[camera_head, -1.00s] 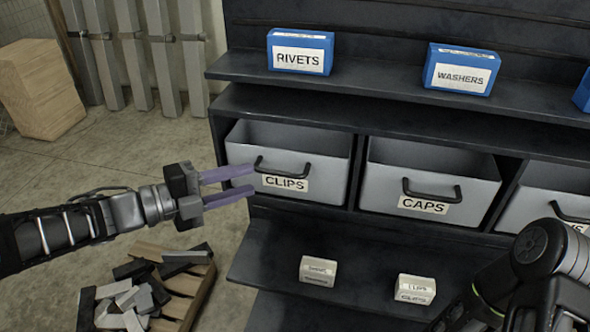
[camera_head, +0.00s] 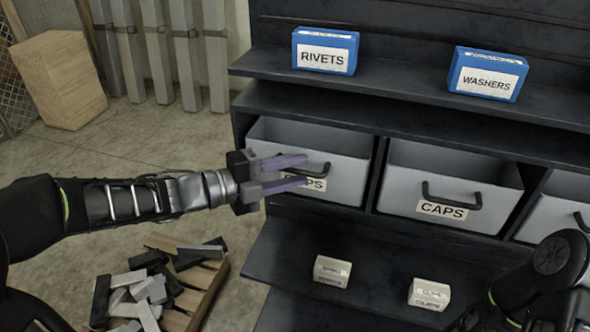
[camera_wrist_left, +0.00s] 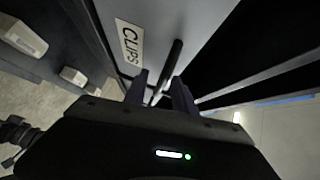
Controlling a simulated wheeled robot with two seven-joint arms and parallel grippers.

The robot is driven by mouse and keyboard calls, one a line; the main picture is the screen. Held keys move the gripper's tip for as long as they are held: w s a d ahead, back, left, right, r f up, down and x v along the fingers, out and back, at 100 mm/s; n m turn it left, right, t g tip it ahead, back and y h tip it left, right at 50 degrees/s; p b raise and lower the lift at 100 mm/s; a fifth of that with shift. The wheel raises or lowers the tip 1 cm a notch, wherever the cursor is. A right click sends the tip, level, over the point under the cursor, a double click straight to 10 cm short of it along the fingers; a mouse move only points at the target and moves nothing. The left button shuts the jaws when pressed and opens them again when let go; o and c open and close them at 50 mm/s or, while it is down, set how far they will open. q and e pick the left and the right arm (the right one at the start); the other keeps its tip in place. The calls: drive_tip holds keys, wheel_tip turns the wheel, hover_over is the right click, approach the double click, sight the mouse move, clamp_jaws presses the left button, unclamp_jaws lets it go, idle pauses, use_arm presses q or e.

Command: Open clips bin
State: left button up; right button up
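The clips bin (camera_head: 345,172) is a grey open-topped bin in the left slot of the dark shelf, with a black handle and a white label partly covered by my gripper. My left gripper (camera_head: 305,171) is open in front of the bin, its purple fingers level with the handle. In the left wrist view the gripper (camera_wrist_left: 160,88) has its fingers apart, with the black handle (camera_wrist_left: 172,62) near the tips and slightly between them. Contact cannot be told. The CLIPS label (camera_wrist_left: 129,42) shows there too. My right gripper is not in view; only part of my right arm shows at lower right.
The caps bin (camera_head: 400,200) sits right of the clips bin. Blue rivets (camera_head: 325,51) and washers (camera_head: 487,74) boxes stand on the shelf above. Two small pale boxes (camera_head: 332,270) (camera_head: 429,293) sit on the lower shelf. A pallet with metal offcuts (camera_head: 208,282) lies on the floor below my left arm.

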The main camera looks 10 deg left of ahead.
use_arm(q)
drive_tip(key=shift+w+d, duration=0.15)
drive_tip(key=shift+c, duration=0.2)
clamp_jaws()
drive_tip(key=shift+f, duration=0.1)
idle(1.1)
